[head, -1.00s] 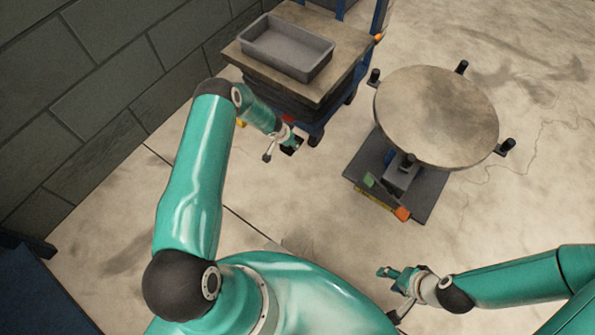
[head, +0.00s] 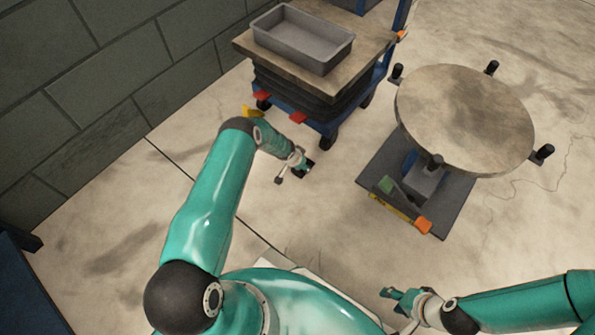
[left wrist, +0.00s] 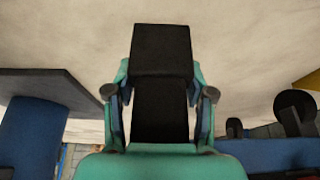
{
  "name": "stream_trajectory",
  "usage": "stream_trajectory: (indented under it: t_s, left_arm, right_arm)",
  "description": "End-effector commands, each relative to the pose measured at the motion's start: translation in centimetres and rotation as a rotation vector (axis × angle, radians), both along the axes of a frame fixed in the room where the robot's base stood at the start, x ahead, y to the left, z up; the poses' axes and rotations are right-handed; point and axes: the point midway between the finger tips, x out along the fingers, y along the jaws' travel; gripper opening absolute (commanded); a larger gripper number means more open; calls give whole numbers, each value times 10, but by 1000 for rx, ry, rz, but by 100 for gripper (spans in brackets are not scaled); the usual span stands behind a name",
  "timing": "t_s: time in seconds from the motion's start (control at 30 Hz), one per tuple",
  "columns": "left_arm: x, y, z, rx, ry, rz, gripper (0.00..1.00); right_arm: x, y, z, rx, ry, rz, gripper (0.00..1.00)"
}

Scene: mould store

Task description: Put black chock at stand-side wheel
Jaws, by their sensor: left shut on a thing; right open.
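My left gripper (head: 302,165) is shut on the black chock (head: 309,169), low in front of the blue lift cart (head: 345,128). In the left wrist view the black chock (left wrist: 161,52) sits between both fingers and sticks out past them. The cart's near right wheel (head: 326,143), on the side toward the round-topped stand (head: 465,110), is just beyond the chock, with a gap between them. A yellow chock (head: 250,111) lies by the cart's left wheel (head: 263,103). My right gripper (head: 393,295) is open and empty at the lower right.
A grey tray (head: 302,40) sits on the cart top. Red pedals (head: 299,118) stick out at its near side. The stand's dark base (head: 450,205), with an orange part (head: 424,226), is to the right. A block wall (head: 75,90) is at left. Floor between cart and stand is clear.

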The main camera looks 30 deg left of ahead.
Motion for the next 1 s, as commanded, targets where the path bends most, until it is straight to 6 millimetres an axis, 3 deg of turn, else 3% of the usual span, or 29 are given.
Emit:
stream_trajectory:
  t_s: [0.2,0.57,0.6,0.7,0.77,1.0]
  left_arm:
    - [0,0,-36,0,1,1,10]
    - [0,0,-38,0,1,0,10]
    - [-1,-1,-39,-1,2,0,55]
    - [-1,-1,-38,-1,2,0,72]
    - [-1,-1,-38,-1,2,0,79]
    - [-1,-1,-38,-1,2,0,79]
  right_arm:
    - [0,0,-29,0,1,0,47]
    - [0,0,-29,0,0,0,47]
    - [0,0,-30,0,0,0,47]
    - [0,0,-29,0,0,0,47]
    - [0,0,-29,0,0,0,47]
    - [0,0,-29,0,0,0,47]
